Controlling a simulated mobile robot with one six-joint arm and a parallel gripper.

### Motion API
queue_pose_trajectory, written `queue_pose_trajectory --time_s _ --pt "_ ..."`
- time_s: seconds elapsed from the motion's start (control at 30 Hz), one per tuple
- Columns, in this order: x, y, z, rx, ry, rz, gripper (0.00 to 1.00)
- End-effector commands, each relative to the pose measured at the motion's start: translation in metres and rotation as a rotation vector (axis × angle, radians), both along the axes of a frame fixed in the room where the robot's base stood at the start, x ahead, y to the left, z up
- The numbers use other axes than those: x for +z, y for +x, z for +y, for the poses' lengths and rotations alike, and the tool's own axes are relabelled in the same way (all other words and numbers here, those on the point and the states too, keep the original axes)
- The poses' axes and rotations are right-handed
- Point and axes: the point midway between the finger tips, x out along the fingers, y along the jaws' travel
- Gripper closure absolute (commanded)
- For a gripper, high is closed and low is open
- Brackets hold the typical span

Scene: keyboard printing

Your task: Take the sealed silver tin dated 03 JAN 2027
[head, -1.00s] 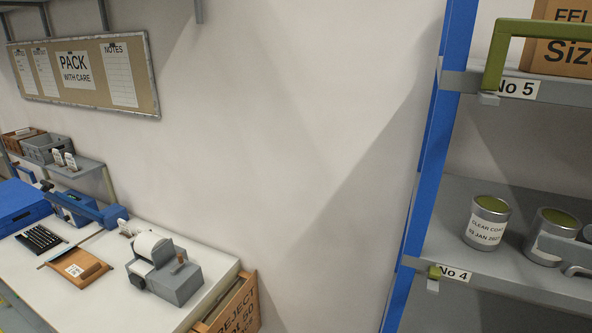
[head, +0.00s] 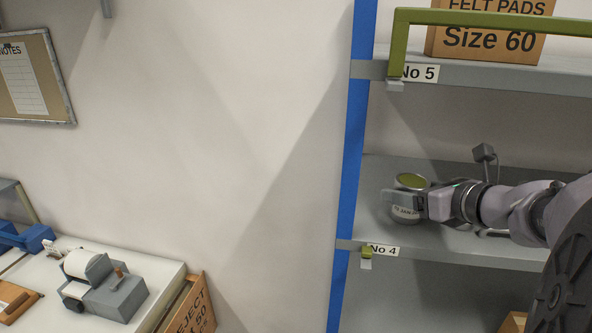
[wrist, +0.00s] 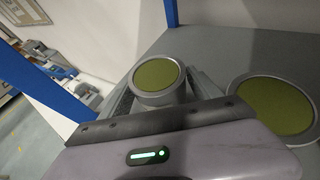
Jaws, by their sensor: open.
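A silver tin with a green lid (head: 411,181) stands upright on the No 4 shelf, near its left end. A second silver tin with a green lid (wrist: 272,107) stands close to the right, mostly hidden behind my arm in the head view.
A blue shelf post (head: 349,170) rises left of the tin. The No 5 shelf (head: 480,75) above holds a felt pads box (head: 490,36) and has a green rail (head: 500,20). A white worktable with a label printer (head: 105,287) stands at the lower left.

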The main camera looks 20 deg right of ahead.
Motion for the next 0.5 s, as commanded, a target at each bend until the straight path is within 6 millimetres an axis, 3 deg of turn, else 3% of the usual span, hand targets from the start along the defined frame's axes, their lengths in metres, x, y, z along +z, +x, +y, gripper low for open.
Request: queue_pose_trajectory --time_s 0.13,0.4,0.5 --pt "0.0001 -0.0003 -0.0002 -0.001 0.0 0.0 0.28" --pt "0.0003 -0.0006 -0.0002 0.0 0.0 0.0 0.81" --pt "0.0008 -0.0005 -0.0002 0.0 -0.001 -0.001 0.96"
